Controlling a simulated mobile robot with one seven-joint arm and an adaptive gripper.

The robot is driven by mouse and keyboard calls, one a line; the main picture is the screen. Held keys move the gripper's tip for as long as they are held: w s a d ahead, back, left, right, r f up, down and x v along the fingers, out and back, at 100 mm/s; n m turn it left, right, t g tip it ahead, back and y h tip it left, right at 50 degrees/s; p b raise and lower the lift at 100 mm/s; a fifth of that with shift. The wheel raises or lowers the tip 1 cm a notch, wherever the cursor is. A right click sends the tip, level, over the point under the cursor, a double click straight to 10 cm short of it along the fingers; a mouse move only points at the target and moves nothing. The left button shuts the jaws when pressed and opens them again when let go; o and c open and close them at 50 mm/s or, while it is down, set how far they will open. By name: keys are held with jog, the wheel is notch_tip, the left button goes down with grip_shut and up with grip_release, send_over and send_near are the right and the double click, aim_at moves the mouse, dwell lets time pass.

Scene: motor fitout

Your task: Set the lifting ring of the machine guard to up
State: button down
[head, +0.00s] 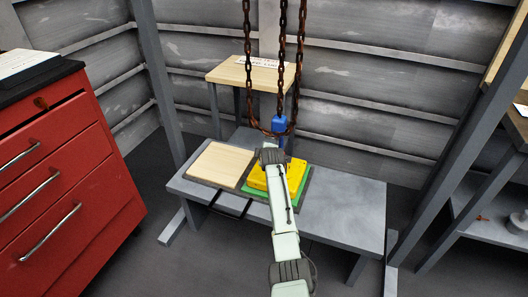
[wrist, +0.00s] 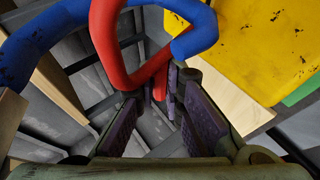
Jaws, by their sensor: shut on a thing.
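The machine guard is a yellow block (head: 258,178) on a green base (head: 290,198) on the grey bench; its worn yellow surface fills the upper right of the wrist view (wrist: 255,45). A blue upright part (head: 280,125) stands above it in the head view. In the wrist view a thick ring, part red (wrist: 106,40) and part blue (wrist: 45,35), curves over the fingers, and its red part runs down between them. My gripper (wrist: 162,92) is shut on this red part. In the head view my arm hides the grip, and the ring's exact tilt is unclear.
Rusty chains (head: 282,60) hang just above the guard, with a loop around the blue part. A wooden board (head: 219,164) lies left of the guard. The bench's right end (head: 350,205) is clear. A red drawer cabinet (head: 60,170) stands left, and a grey post (head: 165,90) behind.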

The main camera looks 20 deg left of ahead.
jog(key=shift+f+g, duration=0.1)
jog(key=shift+g, duration=0.2)
jog(key=c, duration=1.7)
grip_release()
jog(key=shift+w+a, duration=0.1)
jog(key=v, duration=1.2)
